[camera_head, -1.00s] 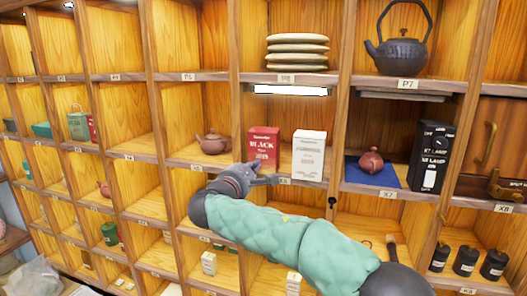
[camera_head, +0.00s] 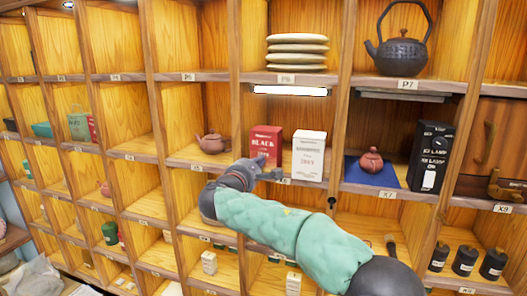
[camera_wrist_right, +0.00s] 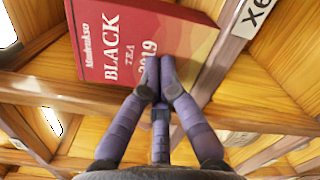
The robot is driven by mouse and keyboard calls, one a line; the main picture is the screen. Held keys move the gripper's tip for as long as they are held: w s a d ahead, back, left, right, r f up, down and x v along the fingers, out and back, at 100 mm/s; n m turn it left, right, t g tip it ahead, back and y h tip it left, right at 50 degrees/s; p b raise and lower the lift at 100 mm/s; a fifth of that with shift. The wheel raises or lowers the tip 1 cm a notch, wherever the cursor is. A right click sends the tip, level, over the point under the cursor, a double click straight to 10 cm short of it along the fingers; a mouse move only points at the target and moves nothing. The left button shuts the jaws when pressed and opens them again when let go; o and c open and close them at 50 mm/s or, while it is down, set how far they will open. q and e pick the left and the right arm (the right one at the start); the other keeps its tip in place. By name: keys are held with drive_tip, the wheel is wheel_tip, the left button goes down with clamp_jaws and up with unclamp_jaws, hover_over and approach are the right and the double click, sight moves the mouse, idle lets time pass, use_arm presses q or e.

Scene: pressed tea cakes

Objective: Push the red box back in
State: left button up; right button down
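The red box (camera_head: 266,143), lettered BLACK TEA 2019, stands upright in the X6 compartment, left of a white box (camera_head: 308,157). It fills the upper part of the right wrist view (camera_wrist_right: 120,45). My right gripper (camera_head: 268,173) is at the lower front of the red box. In the wrist view its fingertips (camera_wrist_right: 158,72) are together with nothing between them, and they overlap the lower part of the box's front face. They look to be at or very near the face; exact contact is hard to tell. My left gripper is out of view.
A brown teapot (camera_head: 212,143) sits in the compartment to the left, behind a wooden divider. To the right are a small reddish pot (camera_head: 371,159) on a blue cloth (camera_head: 368,178) and a black box (camera_head: 431,157). Plates (camera_head: 297,50) are stacked above.

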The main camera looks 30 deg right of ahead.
drive_tip(key=shift+p+x, duration=0.35)
drive_tip(key=shift+x, duration=1.75)
drive_tip(key=shift+s+a+f+b, duration=0.1)
drive_tip(key=shift+s+a+b, duration=0.3)
drive_tip(key=shift+a, duration=0.2)
drive_tip(key=b+v, duration=0.3)
drive_tip(key=v, duration=1.1)
drive_tip(key=shift+s+a+b, duration=0.25)
drive_tip(key=shift+b, duration=0.15)
